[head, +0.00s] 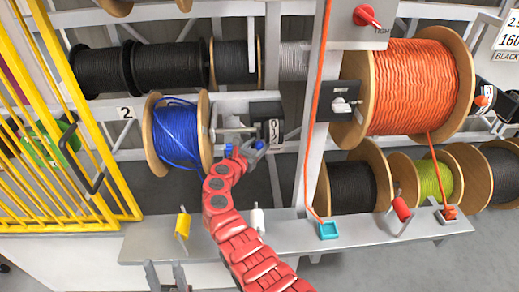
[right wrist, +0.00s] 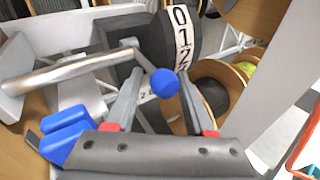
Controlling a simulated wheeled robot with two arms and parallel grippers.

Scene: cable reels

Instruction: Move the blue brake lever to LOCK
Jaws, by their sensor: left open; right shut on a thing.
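In the right wrist view the knob (right wrist: 164,82) sits between my fingers. My right gripper (head: 249,149), at the end of the red arm, is shut on the lever; its fingers also show in the right wrist view (right wrist: 158,70). A black plate with a white 0-1-2 strip (right wrist: 182,40) is right behind the knob. I cannot read a LOCK mark. My left gripper (head: 165,265) is open and empty at the lower left edge.
A grey shelf ledge (head: 370,240) with yellow, white and red handles runs below. A yellow barred gate (head: 100,150) stands left. An orange cable reel (head: 418,88) and a grey post (head: 312,120) stand right. A metal bar (right wrist: 70,68) lies close beside my right gripper.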

